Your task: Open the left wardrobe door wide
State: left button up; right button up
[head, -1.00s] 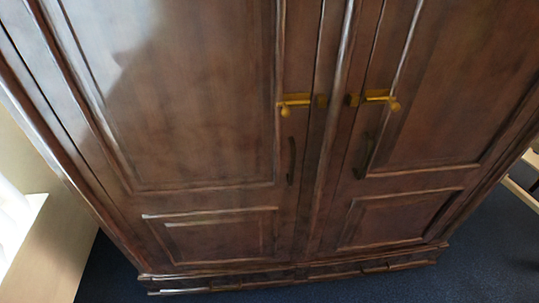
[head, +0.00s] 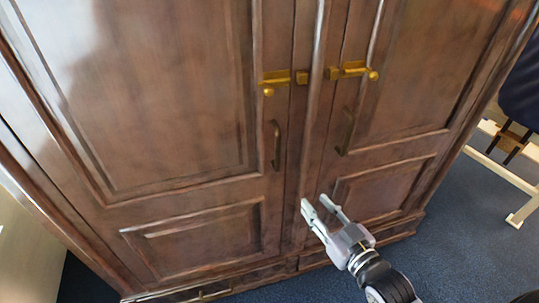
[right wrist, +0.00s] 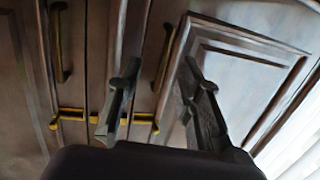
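The left wardrobe door (head: 170,110) is dark brown panelled wood and stands shut. Its dark upright handle (head: 276,146) is near the door's right edge. Above it is a brass bolt (head: 275,78) with a round knob; I cannot tell if it is engaged. In the right wrist view, which looks turned over, this handle (right wrist: 165,60) shows beyond the fingers. My right gripper (head: 322,205) is open and empty, below and right of the handle, in front of the lower middle of the wardrobe. It also shows in the right wrist view (right wrist: 160,95). My left gripper is not in view.
The right wardrobe door (head: 400,100) is shut, with its own brass bolt (head: 358,70) and dark handle (head: 346,133). Drawers (head: 270,275) run along the base. Blue carpet (head: 460,235) lies clear at the right, with pale furniture legs (head: 522,212) farther right.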

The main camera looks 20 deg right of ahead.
aim_at(279, 153)
notch_tip(279, 153, up, 5)
jog(key=a+t, duration=0.1)
jog(key=p+x, duration=0.1)
jog(key=x, duration=0.4)
jog(key=p+x, duration=0.1)
jog(key=x, duration=0.5)
jog(key=a+p+x, duration=0.1)
jog(key=x, duration=0.4)
jog(key=shift+w+f, duration=0.15)
jog(key=shift+w, duration=0.1)
grip_shut()
